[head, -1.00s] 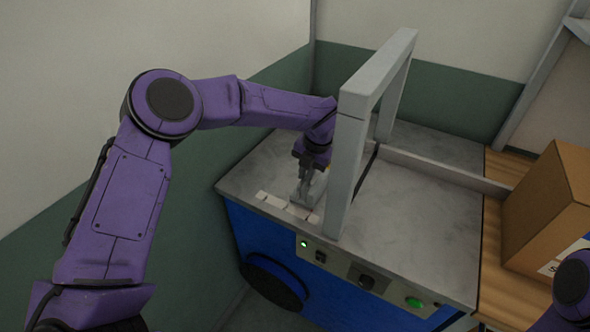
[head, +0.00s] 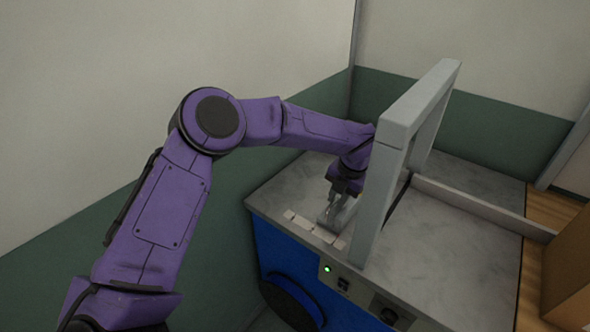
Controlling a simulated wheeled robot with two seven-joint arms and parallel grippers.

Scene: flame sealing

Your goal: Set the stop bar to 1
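A blue machine (head: 282,252) with a grey metal top stands at the right of the head view. A grey arch (head: 372,200) rises from its top. A row of pale marked blocks (head: 303,224) lies along the top's front left edge. My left gripper (head: 331,222) points down at the row, left of the arch's near post. A small grey piece, which may be the stop bar, is at its fingertips; I cannot tell if the fingers grip it. My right gripper is out of view.
A low grey rail (head: 482,208) runs right from the arch across the top. A brown box (head: 570,262) stands on a wooden surface at the right edge. A green lamp (head: 327,269) and a dark knob (head: 389,315) are on the front panel.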

